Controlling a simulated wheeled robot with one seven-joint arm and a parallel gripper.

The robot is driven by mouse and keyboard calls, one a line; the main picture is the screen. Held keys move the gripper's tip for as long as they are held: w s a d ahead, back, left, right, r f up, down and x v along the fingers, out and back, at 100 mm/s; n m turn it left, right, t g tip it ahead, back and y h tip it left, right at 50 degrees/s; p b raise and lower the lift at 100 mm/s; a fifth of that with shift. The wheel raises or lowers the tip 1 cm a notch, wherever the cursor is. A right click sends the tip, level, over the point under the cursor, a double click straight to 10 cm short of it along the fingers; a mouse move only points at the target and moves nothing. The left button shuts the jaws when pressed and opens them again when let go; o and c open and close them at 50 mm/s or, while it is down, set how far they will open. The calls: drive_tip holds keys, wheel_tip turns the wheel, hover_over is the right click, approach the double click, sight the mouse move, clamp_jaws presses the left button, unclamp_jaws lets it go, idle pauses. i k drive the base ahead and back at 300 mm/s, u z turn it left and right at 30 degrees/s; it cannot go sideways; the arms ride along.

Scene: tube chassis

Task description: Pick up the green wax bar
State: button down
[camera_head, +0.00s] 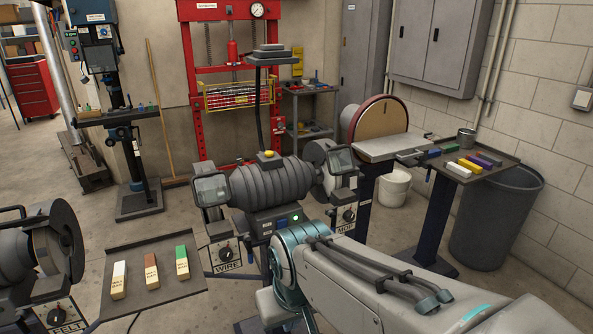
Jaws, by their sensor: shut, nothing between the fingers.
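A green wax bar (181,254) with a tan lower part lies on a dark tray (190,290) at the lower left. It is the rightmost of three bars there, beside a brown bar (151,264) and a white bar (119,271). A small green bar (449,148) also lies on another tray (499,162) at the right. My arm reaches in from the lower right to a teal joint near the bottom middle, to the right of the left tray. My gripper is not visible.
A grinder (272,185) with WIRE and other labelled control boxes stands behind my arm. A FELT buffing machine (58,240) stands left of the left tray. A disc sander (381,119), white bucket (394,187) and grey bin (497,220) are at the right. Space above the left tray looks clear.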

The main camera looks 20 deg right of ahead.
sight(183, 267)
drive_tip(key=u, duration=0.2)
drive_tip(key=i, duration=1)
drive_tip(key=u, duration=0.45)
